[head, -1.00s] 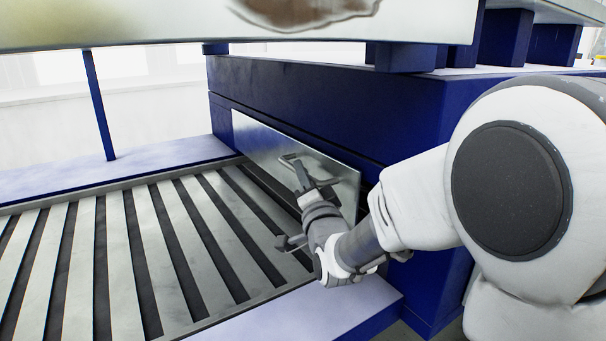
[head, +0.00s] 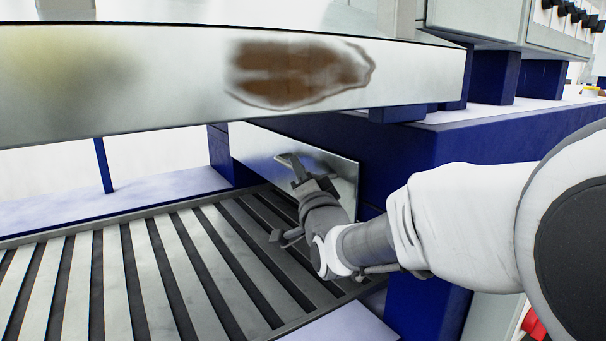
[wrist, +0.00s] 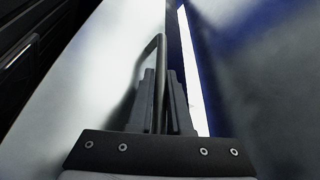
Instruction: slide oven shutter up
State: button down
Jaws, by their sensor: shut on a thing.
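The oven shutter (head: 330,163) is a flat, shiny metal plate on the blue oven front. Its upper edge stands above the dark seam in the blue body. A thin bar handle (head: 287,160) sticks out from its face. My gripper (head: 299,177) is shut on this handle. In the wrist view, the bar handle (wrist: 158,55) runs between the two dark fingers of my gripper (wrist: 162,100), with the shutter (wrist: 110,70) behind it. My wrist hides part of the shutter's lower right side.
A slatted metal bed (head: 140,270) lies before the shutter. A wide metal beam (head: 180,80) with a brown stain crosses above, hiding the oven's upper part. The blue oven body (head: 395,160) stands close beside my arm at right.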

jog(key=c, duration=0.8)
grip_release()
jog(key=shift+c, duration=0.2)
jog(key=shift+s, duration=0.1)
jog(key=b+v, duration=0.6)
jog(key=v, duration=1.1)
jog(key=shift+b, duration=0.4)
jog(key=shift+d+f, duration=0.1)
jog(key=shift+d, duration=0.05)
